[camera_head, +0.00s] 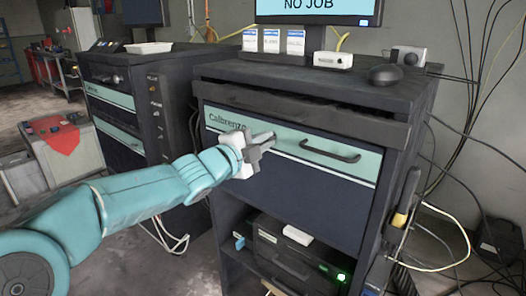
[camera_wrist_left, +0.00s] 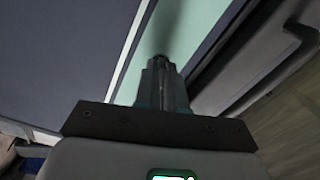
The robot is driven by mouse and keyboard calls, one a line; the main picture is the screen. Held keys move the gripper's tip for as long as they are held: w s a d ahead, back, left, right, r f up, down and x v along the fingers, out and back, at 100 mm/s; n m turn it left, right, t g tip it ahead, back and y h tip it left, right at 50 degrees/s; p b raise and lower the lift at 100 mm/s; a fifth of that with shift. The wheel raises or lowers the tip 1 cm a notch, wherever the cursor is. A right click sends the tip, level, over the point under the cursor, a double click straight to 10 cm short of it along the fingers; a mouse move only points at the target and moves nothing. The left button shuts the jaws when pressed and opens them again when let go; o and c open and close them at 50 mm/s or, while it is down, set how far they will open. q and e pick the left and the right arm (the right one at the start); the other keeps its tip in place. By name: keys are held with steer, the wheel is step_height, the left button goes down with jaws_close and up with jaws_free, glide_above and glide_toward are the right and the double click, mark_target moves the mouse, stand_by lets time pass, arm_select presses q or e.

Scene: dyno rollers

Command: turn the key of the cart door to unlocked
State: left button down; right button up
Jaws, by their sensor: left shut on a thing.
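The cart door (camera_head: 300,190) is a dark blue panel with a light teal band across its top and a dark bar handle (camera_head: 330,151). My left gripper (camera_head: 266,139) is at the teal band, left of the handle. In the left wrist view, the gripper's fingers (camera_wrist_left: 163,75) are close together, with their tips against the teal band of the door (camera_wrist_left: 185,30). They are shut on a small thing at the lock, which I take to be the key. The fingers hide it, so its turn angle cannot be told. My right gripper is not in view.
A monitor (camera_head: 318,8), small boxes (camera_head: 270,41) and a black mouse (camera_head: 385,75) are on the cart top. An open shelf below the door holds a black device (camera_head: 290,255) with a green light. A second cart (camera_head: 125,105) stands at left. Cables hang at right.

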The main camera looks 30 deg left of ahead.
arm_select(q)
steer(key=shift+m+b, duration=0.85)
steer(key=shift+m, duration=1.05)
steer(key=c, duration=1.2)
jaws_free()
steer(key=shift+d, duration=0.1)
steer(key=s, duration=0.5)
steer(key=s+a+p, duration=0.1)
steer(key=s, duration=0.5)
steer(key=s+p, duration=0.1)
steer(key=s, duration=0.4)
steer(key=shift+s+a, duration=0.15)
steer(key=shift+a, duration=0.05)
